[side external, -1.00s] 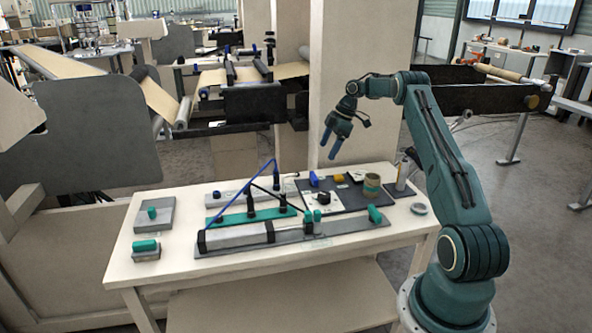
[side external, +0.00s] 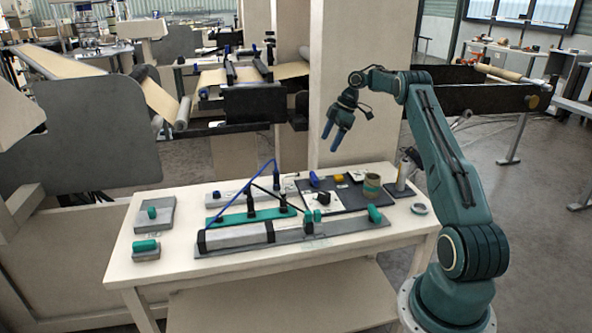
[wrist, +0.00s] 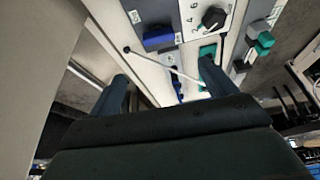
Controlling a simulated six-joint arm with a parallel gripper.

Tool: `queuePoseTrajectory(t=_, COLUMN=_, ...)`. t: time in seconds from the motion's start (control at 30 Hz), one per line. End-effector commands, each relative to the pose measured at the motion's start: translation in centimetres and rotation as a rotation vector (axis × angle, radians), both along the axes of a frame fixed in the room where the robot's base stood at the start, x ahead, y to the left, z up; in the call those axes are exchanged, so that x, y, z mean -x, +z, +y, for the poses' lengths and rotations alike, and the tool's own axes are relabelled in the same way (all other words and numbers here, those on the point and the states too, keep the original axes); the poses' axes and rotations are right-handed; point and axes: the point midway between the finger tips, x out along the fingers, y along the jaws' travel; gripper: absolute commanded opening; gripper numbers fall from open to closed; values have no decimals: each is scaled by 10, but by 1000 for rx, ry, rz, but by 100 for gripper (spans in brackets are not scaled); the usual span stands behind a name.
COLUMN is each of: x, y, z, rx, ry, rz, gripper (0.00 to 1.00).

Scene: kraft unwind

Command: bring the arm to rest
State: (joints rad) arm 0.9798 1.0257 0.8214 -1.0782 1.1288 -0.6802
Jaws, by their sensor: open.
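My gripper (side external: 334,136) hangs in the air above the back of the white table (side external: 165,268), with its blue fingers pointing down and slightly left. The fingers are apart with nothing between them. In the wrist view my gripper (wrist: 165,88) also shows two separated blue fingers. My arm is raised and bent, clear of everything on the table.
A beige column (side external: 345,80) stands behind my gripper.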

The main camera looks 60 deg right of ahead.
Motion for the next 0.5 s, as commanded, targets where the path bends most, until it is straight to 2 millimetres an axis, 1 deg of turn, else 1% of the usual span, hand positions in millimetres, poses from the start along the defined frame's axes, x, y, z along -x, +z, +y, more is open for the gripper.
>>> queuePoseTrajectory(t=0.17, x=-12, y=24, z=22, rx=4, ry=-23, rz=2, gripper=84)
queuePoseTrajectory(t=0.27, x=-20, y=44, z=41, rx=5, ry=-46, rz=6, gripper=84)
queuePoseTrajectory(t=0.4, x=-31, y=74, z=75, rx=8, ry=-88, rz=11, gripper=84)
queuePoseTrajectory(t=0.5, x=-35, y=95, z=100, rx=9, ry=-120, rz=13, gripper=84)
